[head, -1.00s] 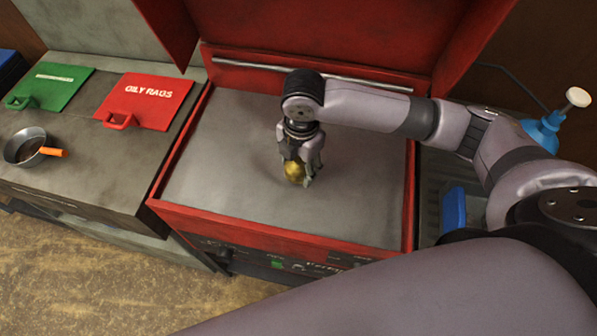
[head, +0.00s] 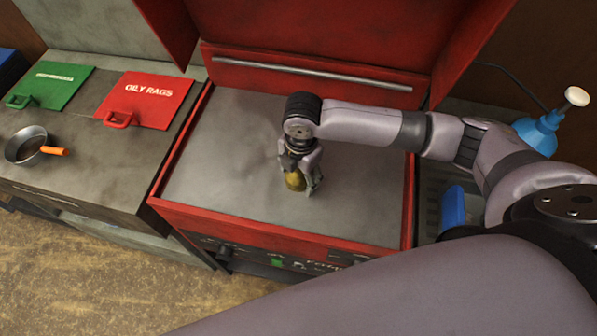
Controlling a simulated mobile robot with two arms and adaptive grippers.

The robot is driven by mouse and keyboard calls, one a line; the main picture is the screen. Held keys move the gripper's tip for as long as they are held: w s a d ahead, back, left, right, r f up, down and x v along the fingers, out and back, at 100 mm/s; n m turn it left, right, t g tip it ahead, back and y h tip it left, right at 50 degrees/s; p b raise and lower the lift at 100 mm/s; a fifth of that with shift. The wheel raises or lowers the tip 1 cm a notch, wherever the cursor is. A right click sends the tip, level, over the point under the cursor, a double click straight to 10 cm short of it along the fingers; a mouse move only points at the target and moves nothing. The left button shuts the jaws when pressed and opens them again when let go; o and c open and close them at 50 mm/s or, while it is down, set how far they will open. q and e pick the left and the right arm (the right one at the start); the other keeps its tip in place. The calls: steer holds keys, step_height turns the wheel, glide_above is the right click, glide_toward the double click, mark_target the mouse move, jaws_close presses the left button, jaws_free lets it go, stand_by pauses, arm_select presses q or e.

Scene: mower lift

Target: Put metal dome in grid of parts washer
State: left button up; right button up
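The metal dome (head: 295,181) is a small gold-coloured piece between the fingers of my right gripper (head: 300,184). The fingers are on it and partly hide it. My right gripper points down over the middle of the grey inner surface (head: 220,170) of the red parts washer (head: 270,225). The dome is close to that surface, but I cannot tell whether it touches. No grid pattern can be made out on the surface. My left gripper is not in view.
The washer's red lid (head: 320,35) stands open behind, with a metal bar (head: 310,75) along it. On the left bench are a green lid (head: 50,85), a red "OILY RAGS" lid (head: 150,98) and a pan (head: 28,146). A blue plunger bottle (head: 540,132) stands at right.

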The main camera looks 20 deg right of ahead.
steer(key=shift+o, duration=0.7)
steer(key=shift+r, duration=0.15)
steer(key=shift+r, duration=0.3)
steer(key=r, duration=0.5)
steer(key=r+b, duration=0.1)
steer(key=r, duration=0.5)
steer(key=shift+s+d+r, duration=0.15)
steer(key=shift+s+r, duration=0.05)
steer(key=shift+r, duration=0.05)
